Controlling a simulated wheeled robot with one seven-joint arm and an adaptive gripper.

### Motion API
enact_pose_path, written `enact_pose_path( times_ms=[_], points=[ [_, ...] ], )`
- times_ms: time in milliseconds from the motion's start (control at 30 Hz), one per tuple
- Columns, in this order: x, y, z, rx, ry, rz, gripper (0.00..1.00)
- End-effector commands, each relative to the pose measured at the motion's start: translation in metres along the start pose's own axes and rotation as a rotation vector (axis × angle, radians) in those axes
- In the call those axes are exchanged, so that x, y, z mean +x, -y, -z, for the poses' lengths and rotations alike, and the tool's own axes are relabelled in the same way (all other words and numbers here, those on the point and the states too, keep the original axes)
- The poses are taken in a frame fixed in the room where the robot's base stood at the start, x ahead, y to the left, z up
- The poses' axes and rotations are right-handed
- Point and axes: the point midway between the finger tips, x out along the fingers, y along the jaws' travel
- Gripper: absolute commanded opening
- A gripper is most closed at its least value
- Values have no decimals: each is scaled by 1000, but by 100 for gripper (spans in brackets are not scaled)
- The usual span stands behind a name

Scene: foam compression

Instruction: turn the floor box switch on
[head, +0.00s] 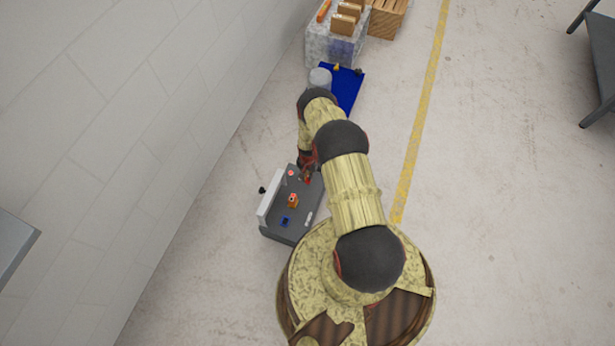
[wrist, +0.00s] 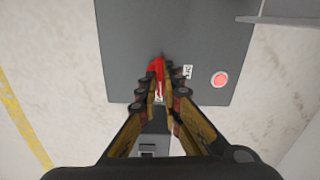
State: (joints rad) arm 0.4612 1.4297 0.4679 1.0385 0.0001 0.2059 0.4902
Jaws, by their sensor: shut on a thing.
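The floor box (head: 276,232) is a dark grey box on the floor beside the wall, in the middle of the head view. In the wrist view its grey top (wrist: 125,45) lies under my gripper (wrist: 169,72). A red switch handle (wrist: 156,66) is between the fingertips, and the fingers are shut on it. A small white label (wrist: 188,71) sits right of the fingertips. In the head view my gripper (head: 307,172) is at the box's far end, largely hidden by my arm. The handle's base is hidden by the fingers.
A round red button (wrist: 220,80) is right of my gripper on the box. An orange part (head: 293,201) and a blue part (head: 286,221) sit on the box's nearer end. A blue mat (head: 349,88) and grey cylinder (head: 319,79) lie beyond.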

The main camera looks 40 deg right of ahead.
Motion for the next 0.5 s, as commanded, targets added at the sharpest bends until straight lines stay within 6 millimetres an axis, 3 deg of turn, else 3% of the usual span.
enact_pose_path(
  times_ms=[500],
  points=[
    [0, 1, 1, 104, -2, 1, 0]
  ],
)
